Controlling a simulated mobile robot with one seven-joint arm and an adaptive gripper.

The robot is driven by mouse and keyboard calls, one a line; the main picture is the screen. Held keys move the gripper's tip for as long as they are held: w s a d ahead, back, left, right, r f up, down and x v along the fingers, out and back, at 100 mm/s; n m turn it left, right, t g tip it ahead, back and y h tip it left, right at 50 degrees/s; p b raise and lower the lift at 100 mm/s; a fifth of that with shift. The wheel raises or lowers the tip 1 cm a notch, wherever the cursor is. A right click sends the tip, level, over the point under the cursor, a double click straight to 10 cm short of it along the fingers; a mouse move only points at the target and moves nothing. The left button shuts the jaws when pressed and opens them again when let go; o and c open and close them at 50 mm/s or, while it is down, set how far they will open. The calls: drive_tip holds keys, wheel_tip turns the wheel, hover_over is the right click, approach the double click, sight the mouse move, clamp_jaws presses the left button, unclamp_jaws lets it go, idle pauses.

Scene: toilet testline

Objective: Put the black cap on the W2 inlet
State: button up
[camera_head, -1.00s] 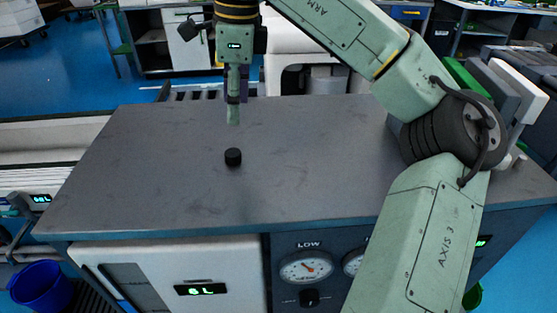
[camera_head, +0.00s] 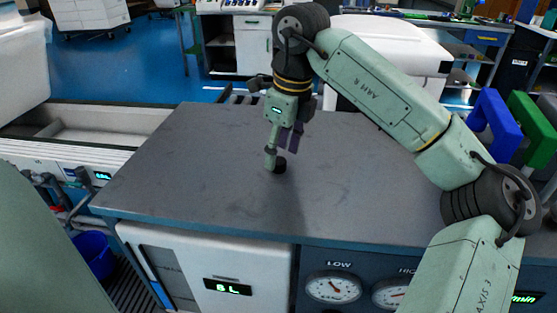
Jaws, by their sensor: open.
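The black cap (camera_head: 280,166) is a small dark cylinder on the grey tabletop (camera_head: 200,180), near the middle. My gripper (camera_head: 272,161) points down at the cap, open, with a pale green finger reaching to the cap's left side. The finger partly covers the cap, and I cannot tell whether they touch. A purple part of the gripper shows to the right, above the cap. I cannot make out any inlet marked W2 in this view.
The tabletop around the cap is clear. Below its front edge are a white panel with a green display (camera_head: 228,288) and round gauges (camera_head: 334,287). Blue and green handle-like shapes (camera_head: 497,122) stand at the right. Pipe fittings (camera_head: 52,187) and a blue bin (camera_head: 95,254) are at the left.

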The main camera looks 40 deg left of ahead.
drive_tip(key=shift+a+f, duration=0.15)
drive_tip(key=shift+f, duration=0.95)
drive_tip(key=c, duration=0.9)
drive_tip(key=shift+r, duration=0.1)
